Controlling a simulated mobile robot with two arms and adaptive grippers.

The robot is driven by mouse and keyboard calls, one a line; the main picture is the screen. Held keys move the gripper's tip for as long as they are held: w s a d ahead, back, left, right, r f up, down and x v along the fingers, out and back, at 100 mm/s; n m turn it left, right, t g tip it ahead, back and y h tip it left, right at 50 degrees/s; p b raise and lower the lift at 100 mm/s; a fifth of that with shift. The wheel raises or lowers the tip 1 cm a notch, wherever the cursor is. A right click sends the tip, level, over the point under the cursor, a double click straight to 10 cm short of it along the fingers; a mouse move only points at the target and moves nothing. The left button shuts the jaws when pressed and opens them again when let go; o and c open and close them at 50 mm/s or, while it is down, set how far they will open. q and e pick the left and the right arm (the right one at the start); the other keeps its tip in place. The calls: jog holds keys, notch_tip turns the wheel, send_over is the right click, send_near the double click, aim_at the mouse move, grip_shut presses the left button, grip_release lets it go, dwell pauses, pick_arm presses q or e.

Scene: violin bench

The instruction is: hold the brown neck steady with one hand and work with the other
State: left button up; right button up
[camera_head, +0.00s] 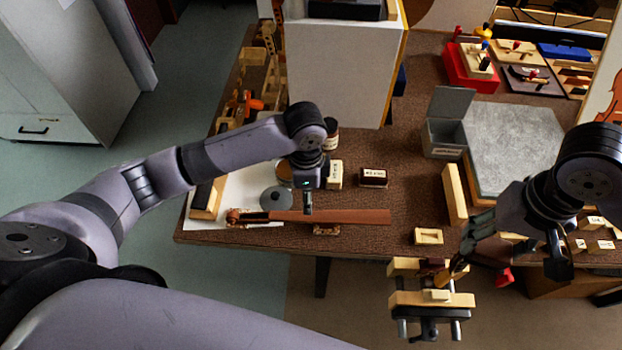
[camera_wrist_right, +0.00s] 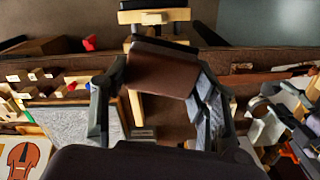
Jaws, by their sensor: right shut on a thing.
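The brown neck (camera_head: 345,216) lies along the front of the bench with its scroll end (camera_head: 234,217) at the left, over a small support. My left gripper (camera_head: 307,207) points down at the neck's middle, with its tips at or just above it. The fingers are seen edge-on, so I cannot tell if they grip it. My right gripper (camera_head: 462,258) is off the bench's front edge, near the wooden-jawed vise (camera_head: 432,299). In the right wrist view its fingers (camera_wrist_right: 158,100) are shut on a brown block (camera_wrist_right: 165,72).
A round grey disc (camera_head: 276,198), a labelled dark box (camera_head: 373,178) and a pale block (camera_head: 335,175) stand behind the neck. A grey slab (camera_head: 515,145) and open grey box (camera_head: 445,137) are at right. A small wooden tray (camera_head: 429,236) sits near the front edge.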

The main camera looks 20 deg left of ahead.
aim_at(307, 216)
jog(key=shift+r, duration=0.1)
pick_arm(q)
jog(key=f, duration=1.1)
jog(key=shift+s+a+f+p, duration=0.1)
jog(key=shift+a+f+p, duration=0.1)
jog(key=shift+p, duration=0.2)
pick_arm(e)
jog(key=shift+s+r, duration=0.1)
jog(key=shift+r, duration=0.3)
pick_arm(q)
grip_shut()
jog(key=shift+r+p, duration=0.2)
jog(key=shift+p, duration=0.3)
pick_arm(e)
jog(key=shift+r, duration=0.5)
dwell(1.1)
